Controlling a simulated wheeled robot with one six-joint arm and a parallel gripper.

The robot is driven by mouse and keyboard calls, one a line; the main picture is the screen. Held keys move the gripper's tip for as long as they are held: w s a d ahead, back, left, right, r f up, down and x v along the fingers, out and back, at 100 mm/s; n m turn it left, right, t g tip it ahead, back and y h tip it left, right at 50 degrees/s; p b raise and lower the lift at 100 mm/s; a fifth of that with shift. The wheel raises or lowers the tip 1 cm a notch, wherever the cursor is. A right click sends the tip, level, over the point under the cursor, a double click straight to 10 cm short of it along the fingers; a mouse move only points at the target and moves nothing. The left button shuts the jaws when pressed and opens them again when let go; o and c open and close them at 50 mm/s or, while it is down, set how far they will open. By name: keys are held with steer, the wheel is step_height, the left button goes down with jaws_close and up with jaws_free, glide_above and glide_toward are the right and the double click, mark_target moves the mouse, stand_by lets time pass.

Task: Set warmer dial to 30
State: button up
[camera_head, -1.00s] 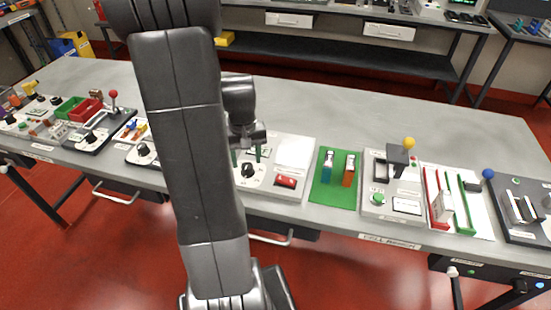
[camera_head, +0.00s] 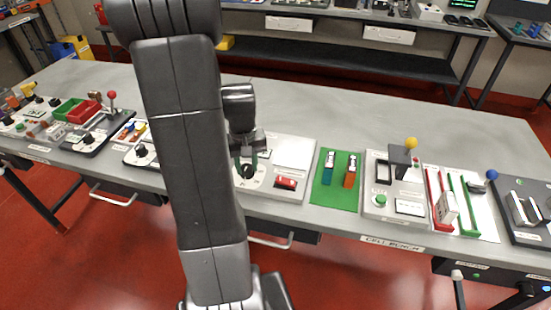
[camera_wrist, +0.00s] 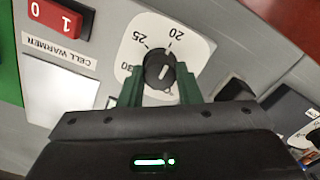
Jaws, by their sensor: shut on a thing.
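The warmer dial is a round black knob (camera_wrist: 158,70) on a white scale plate (camera_wrist: 187,50) marked 20, 25 and 30, inverted in the wrist view. A short white line on the knob tilts toward the 20 side; its exact reading is hard to tell. My gripper (camera_wrist: 160,88) is shut on the knob, with one green finger on each side. In the head view the knob (camera_head: 247,172) sits on the pale warmer panel (camera_head: 296,150), directly under my gripper (camera_head: 247,162). My arm hides the panel's left part.
A red rocker switch (camera_head: 286,183) is beside the dial, and a "CELL WARMER" label (camera_wrist: 60,49) shows in the wrist view. A green mat (camera_head: 335,196) with two cells and a device with a yellow-knobbed lever (camera_head: 411,143) stand to the right. The bench's back is clear.

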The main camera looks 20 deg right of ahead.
steer(key=n, duration=0.5)
steer(key=shift+n, duration=0.3)
steer(key=n, duration=0.5)
steer(key=shift+n, duration=0.3)
steer(key=n, duration=0.5)
steer(key=shift+n, duration=0.4)
steer(key=shift+n, duration=0.3)
steer(key=n, duration=0.5)
